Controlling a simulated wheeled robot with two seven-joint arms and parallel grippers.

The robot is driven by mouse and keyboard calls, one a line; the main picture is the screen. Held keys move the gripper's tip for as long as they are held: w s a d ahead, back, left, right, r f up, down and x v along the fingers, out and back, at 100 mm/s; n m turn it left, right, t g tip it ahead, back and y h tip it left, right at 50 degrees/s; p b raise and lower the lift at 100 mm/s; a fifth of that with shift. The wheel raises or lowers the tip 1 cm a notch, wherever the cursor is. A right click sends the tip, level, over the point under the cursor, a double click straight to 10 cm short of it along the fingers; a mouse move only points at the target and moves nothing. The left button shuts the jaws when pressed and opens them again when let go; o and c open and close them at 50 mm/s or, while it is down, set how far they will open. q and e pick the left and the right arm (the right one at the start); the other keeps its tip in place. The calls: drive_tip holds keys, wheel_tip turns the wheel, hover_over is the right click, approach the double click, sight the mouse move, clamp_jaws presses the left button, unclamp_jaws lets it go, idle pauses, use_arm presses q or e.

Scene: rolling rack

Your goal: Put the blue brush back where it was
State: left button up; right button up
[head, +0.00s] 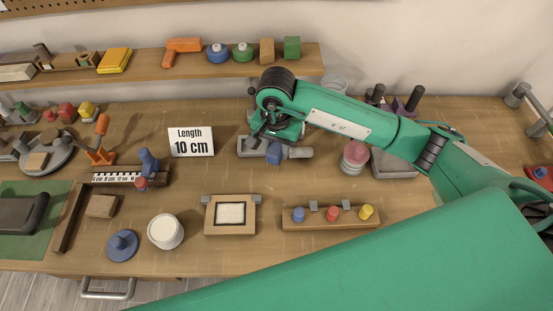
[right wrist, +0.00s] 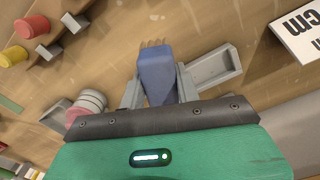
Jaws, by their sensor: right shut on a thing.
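The blue brush (right wrist: 157,75) is between the two grey fingers of my right gripper (right wrist: 158,88), with its tan bristle end pointing away from the palm. In the head view the blue brush (head: 273,154) shows below my right wrist, and my right gripper (head: 276,151) reaches down over the middle of the bench. A shallow grey tray (right wrist: 215,67) lies right beside the gripper in the wrist view; in the head view this tray (head: 246,149) is just left of the brush. I cannot tell whether the brush touches the bench. My left gripper is not in view.
The "Length 10 cm" sign (head: 190,142) stands left of the gripper. A pink round piece (head: 355,156) and a grey tray (head: 394,168) are to the right. A framed block (head: 231,214) and a peg board (head: 331,216) lie in front. A shelf (head: 212,70) runs behind.

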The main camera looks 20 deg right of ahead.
wheel_tip(320, 180, down, 3)
drive_tip(key=shift+r+p, duration=0.1)
drive_tip(key=shift+p, duration=0.25)
drive_tip(key=shift+f, duration=0.6)
wheel_tip(320, 180, down, 3)
drive_tip(key=shift+f+p, duration=0.1)
drive_tip(key=shift+p, duration=0.55)
drive_tip(key=shift+f, duration=0.2)
drive_tip(key=shift+f, duration=0.1)
drive_tip(key=shift+f+b, duration=0.1)
drive_tip(key=shift+b, duration=0.25)
drive_tip(key=o, duration=0.9)
drive_tip(key=shift+o, duration=0.2)
